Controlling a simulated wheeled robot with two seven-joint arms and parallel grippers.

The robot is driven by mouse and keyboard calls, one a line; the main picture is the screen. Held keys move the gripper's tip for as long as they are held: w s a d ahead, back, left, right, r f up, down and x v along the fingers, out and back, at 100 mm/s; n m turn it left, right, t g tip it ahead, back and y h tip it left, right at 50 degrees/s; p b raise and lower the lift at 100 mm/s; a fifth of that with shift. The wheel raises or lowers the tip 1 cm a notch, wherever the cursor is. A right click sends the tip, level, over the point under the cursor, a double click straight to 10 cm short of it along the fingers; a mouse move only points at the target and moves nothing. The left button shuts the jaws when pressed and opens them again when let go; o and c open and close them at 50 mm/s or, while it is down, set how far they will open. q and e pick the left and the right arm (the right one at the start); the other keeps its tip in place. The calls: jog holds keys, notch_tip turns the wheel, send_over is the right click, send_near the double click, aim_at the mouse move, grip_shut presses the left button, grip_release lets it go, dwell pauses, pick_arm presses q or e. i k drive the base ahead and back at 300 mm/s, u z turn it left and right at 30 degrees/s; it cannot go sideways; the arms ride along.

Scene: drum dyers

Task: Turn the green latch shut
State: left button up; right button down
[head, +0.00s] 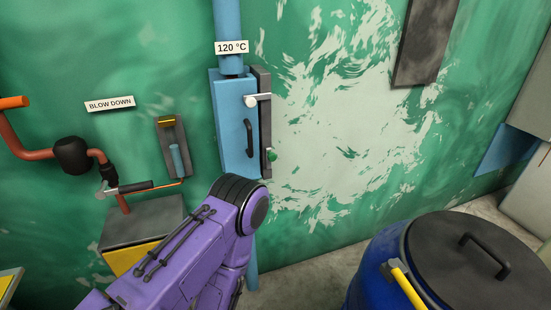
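A small green knob (272,155), which looks like the green latch, sits low on a dark upright strip (265,125) at the right edge of a blue wall box (230,125). The knob is small in the view, and I cannot tell its exact turn. A pale lever (257,99) crosses the strip higher up. A black handle (249,138) is on the box's front. Neither gripper shows.
A blue drum (375,265) with a black lid and yellow lever stands at lower right. At left are a red pipe (30,147) with a black-handled valve and a grey-and-yellow box (140,235).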

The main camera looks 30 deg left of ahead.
aim_at(271, 157)
jog(key=z, duration=2.7)
jog(key=k, duration=1.1)
jog(key=u, duration=2.85)
